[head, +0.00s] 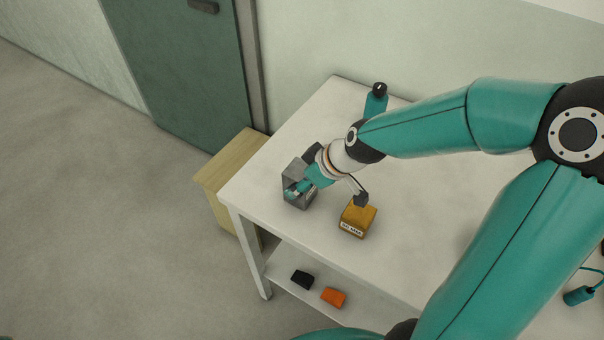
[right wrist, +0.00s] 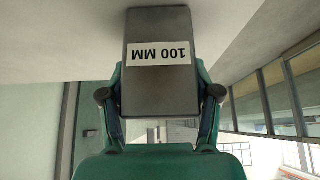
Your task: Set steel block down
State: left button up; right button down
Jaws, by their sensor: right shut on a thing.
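The steel block (head: 297,196) is a dark grey box over the left part of the white table (head: 300,125) in the head view. My right gripper (head: 302,172) is shut on it, a finger on each side. In the right wrist view the block (right wrist: 158,102) stands between the two fingers of the right gripper (right wrist: 160,100), with a white label reading "100 MM" upside down. I cannot tell whether its underside touches the table. The gripper and wrist hide part of it in the head view. My left gripper is not in view.
A yellow-brown block (head: 357,218) with a small label sits on the table, right of the steel block. A black piece (head: 302,280) and an orange piece (head: 333,297) lie on the lower shelf. A wooden cabinet (head: 225,170) stands left of the table. The tabletop's front left corner is clear.

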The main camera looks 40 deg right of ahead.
jog(key=shift+r, duration=0.1)
jog(key=shift+c, duration=1.2)
grip_release()
jog(key=shift+s, duration=0.1)
jog(key=v, duration=1.2)
